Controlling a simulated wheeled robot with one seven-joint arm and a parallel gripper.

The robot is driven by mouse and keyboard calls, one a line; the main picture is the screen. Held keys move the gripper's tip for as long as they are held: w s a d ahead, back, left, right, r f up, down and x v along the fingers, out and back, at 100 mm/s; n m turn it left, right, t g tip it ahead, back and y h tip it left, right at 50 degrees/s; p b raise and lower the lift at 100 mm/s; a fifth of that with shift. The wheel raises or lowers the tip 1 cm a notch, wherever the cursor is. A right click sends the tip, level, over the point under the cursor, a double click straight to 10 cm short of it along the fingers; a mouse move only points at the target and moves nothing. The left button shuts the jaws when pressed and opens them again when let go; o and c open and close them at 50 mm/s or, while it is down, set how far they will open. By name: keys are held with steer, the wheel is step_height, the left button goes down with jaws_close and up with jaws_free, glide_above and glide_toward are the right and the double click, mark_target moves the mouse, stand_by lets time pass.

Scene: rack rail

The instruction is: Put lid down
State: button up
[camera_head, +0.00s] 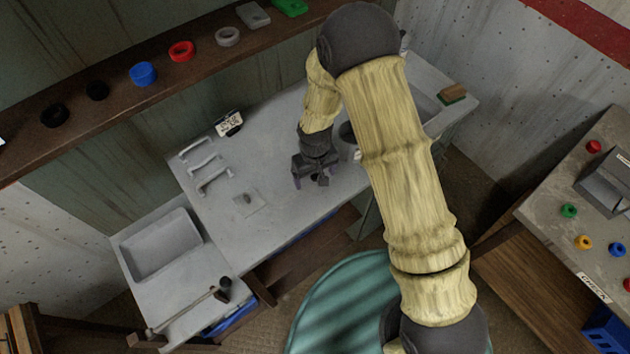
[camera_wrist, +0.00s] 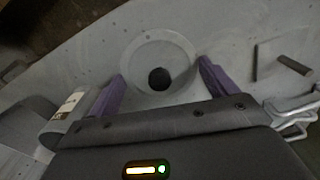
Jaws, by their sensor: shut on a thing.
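In the wrist view, a round pale grey lid (camera_wrist: 158,52) with a dark round knob or spot at its middle lies between the two purple fingertips of my gripper (camera_wrist: 160,80). The fingers stand at opposite sides of its rim, and my gripper is shut on it. In the head view my gripper (camera_head: 312,180) points down over the grey worktop (camera_head: 285,135), near its front edge. The lid cannot be made out there. I cannot tell whether the lid touches the worktop.
A dark pot (camera_head: 347,132) stands just right of my gripper, partly hidden by my arm. Metal handles (camera_head: 212,177), a small square plate (camera_head: 249,202) and a labelled block (camera_head: 229,123) lie to the left. A sink (camera_head: 160,245) is further left. A shelf with rings (camera_head: 143,73) runs behind.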

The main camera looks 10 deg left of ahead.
mark_target(315, 183)
steer(key=shift+f+p, duration=0.6)
steer(key=shift+f, duration=1.45)
steer(key=shift+f, duration=0.15)
steer(key=o, duration=0.8)
steer(key=shift+o, duration=0.2)
steer(key=shift+r+b, duration=1.8)
steer(key=shift+r, duration=4.35)
